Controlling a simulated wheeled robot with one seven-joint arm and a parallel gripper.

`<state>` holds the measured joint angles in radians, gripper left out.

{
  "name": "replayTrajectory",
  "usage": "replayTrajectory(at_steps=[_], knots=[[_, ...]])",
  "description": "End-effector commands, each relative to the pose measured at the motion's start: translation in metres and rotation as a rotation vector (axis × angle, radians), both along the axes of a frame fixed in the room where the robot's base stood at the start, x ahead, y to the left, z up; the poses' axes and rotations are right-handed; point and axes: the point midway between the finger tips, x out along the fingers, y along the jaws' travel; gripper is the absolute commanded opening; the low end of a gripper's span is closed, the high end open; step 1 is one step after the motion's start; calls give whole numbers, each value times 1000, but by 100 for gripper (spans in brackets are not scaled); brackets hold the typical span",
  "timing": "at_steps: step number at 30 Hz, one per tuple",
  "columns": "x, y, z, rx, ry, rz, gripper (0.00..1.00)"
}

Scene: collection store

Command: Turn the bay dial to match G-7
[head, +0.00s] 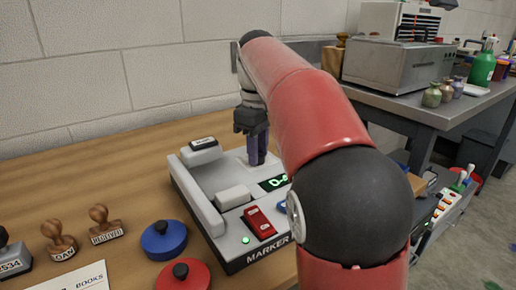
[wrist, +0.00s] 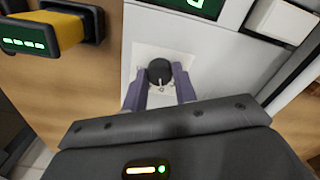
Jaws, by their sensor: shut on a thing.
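The bay dial (wrist: 160,72) is a small black knob with a pale pointer line, on a white square plate of the grey marker machine (head: 195,185). My gripper (wrist: 159,82) has its purple fingers shut on the dial, one on each side. In the head view my gripper (head: 258,160) points down onto the machine's rear part, and the dial is hidden there. The machine's green display (head: 272,183) reads "D-" with a following character partly covered by my arm. In the wrist view only an edge of the display (wrist: 197,4) shows, and its reading cannot be told.
A red switch (head: 259,222) and a green light sit at the machine's front. Wooden-handled stamps (head: 103,225), a blue round lidded pad (head: 164,240) and a red one (head: 182,275) stand left of it. A yellow-and-black device (wrist: 55,30) is beside the dial in the wrist view.

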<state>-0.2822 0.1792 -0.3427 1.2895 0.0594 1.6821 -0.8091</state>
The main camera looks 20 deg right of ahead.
Motion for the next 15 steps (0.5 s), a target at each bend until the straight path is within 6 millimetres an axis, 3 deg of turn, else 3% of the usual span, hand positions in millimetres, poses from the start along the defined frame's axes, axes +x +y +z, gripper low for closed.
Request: replayTrajectory(at_steps=[8,15], knots=[[0,0,2,2,2,-98,5],[0,0,3,2,3,-290,5]])
